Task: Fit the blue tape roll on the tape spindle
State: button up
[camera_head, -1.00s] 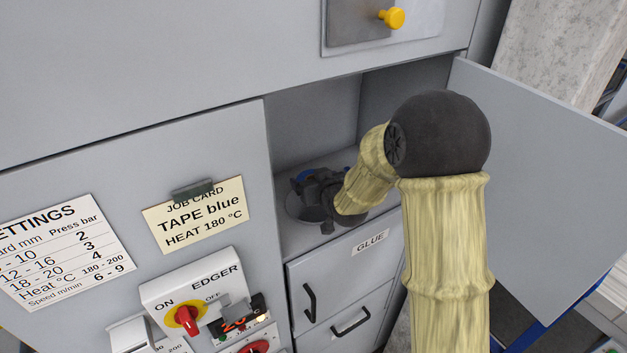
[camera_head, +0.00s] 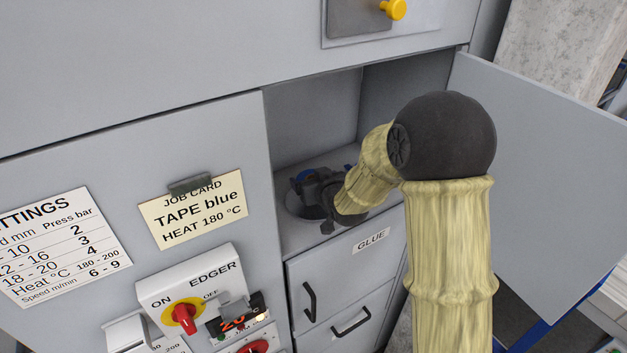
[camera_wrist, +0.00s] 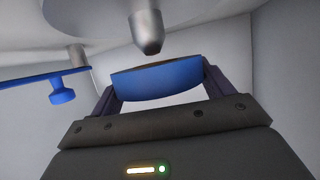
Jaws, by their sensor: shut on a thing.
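My gripper (camera_head: 318,188) is inside the open compartment, with its dark fingers around the blue tape roll (camera_wrist: 158,80). In the wrist view, my gripper (camera_wrist: 158,86) is shut on the roll, one finger at each side. Only a little blue of the roll (camera_head: 306,174) shows in the head view. The tape spindle (camera_wrist: 147,32), a grey metal pin with a tapered tip, stands close to the roll in the wrist view. The tip looks apart from the roll; I cannot tell whether it lines up with the hole. The spindle is hidden in the head view.
A blue arm with a knob (camera_wrist: 61,93) sits on a post beside the spindle. The open door (camera_head: 545,170) stands to the right. A job card (camera_head: 195,208) reads "TAPE blue".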

jog(key=shift+f+b, duration=1.7)
jog(key=shift+b, duration=0.25)
jog(key=o, duration=1)
jog(key=shift+s, duration=0.1)
jog(key=b+v, duration=0.4)
jog(key=v, duration=1.3)
jog(key=shift+d, duration=0.15)
jog(key=s+d+f+m+g+h+b, duration=0.1)
jog(key=s+d+f+m+g+h, duration=0.1)
jog(key=s+d+f+g, duration=0.3)
jog(key=s+d+f+m+g+h+b, duration=0.1)
jog(key=s+d+f+m+g+h, duration=0.1)
jog(key=s+d+f, duration=0.4)
notch_tip(320, 180, down, 6)
jog(key=s+g+h, duration=0.1)
jog(key=g, duration=0.1)
jog(key=shift+s+d+r+m+g, duration=0.15)
jog(key=shift+s+d+m+g, duration=0.15)
jog(key=shift+d+g, duration=0.1)
